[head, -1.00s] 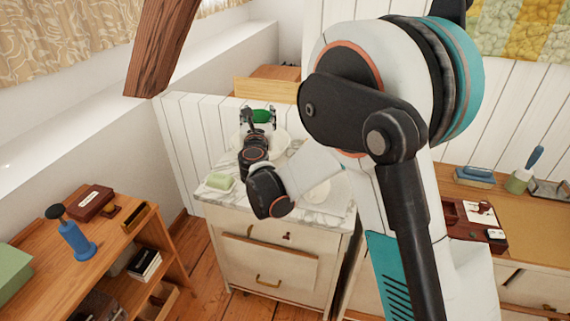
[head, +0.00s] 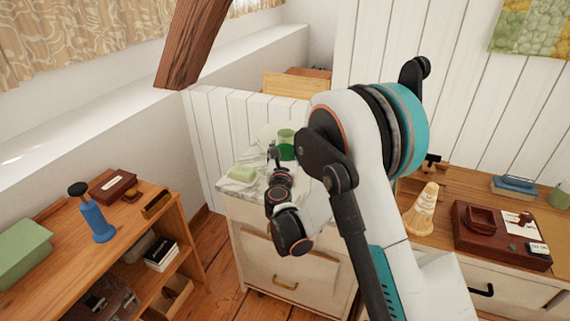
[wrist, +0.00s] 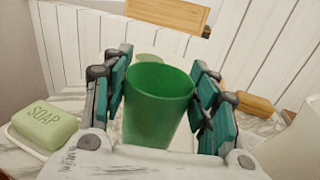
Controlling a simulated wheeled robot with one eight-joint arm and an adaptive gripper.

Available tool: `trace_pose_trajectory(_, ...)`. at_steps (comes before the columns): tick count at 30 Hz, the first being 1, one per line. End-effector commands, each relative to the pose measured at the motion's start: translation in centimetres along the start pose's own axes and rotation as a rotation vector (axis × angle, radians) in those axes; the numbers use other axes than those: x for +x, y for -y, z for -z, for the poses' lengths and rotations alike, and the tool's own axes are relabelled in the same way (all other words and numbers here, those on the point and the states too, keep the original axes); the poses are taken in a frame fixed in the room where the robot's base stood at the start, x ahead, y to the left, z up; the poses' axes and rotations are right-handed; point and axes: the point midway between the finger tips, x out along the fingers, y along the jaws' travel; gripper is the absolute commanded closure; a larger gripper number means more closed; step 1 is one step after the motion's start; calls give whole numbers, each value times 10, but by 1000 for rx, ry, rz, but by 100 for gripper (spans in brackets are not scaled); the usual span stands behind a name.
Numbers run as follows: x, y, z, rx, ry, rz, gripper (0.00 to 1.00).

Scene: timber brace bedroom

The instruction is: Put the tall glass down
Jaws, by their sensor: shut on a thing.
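The tall glass (wrist: 158,105) is green and stands between the two teal-padded fingers of my gripper (wrist: 160,75) in the wrist view. The fingers are shut on it, one on each side, and its open rim faces up. In the head view the glass (head: 287,145) shows over the marble top of the white cabinet (head: 236,190), beside my gripper (head: 275,152). I cannot tell whether its base touches the marble; the base is hidden in the wrist view.
A green soap bar (wrist: 45,127) lies on a dish at the left of the marble top. A wooden block (wrist: 250,103) and a white rounded object (wrist: 292,140) are at the right. A white plank wall (head: 235,115) stands behind. A wooden shelf (head: 150,235) is at the left.

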Motion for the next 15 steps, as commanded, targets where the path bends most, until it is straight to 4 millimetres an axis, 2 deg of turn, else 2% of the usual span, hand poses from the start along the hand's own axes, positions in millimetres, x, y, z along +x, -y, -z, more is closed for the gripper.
trace_pose_trajectory(7,0,1,36,0,0,0,90)
trace_pose_trajectory(15,0,1,38,0,0,0,90)
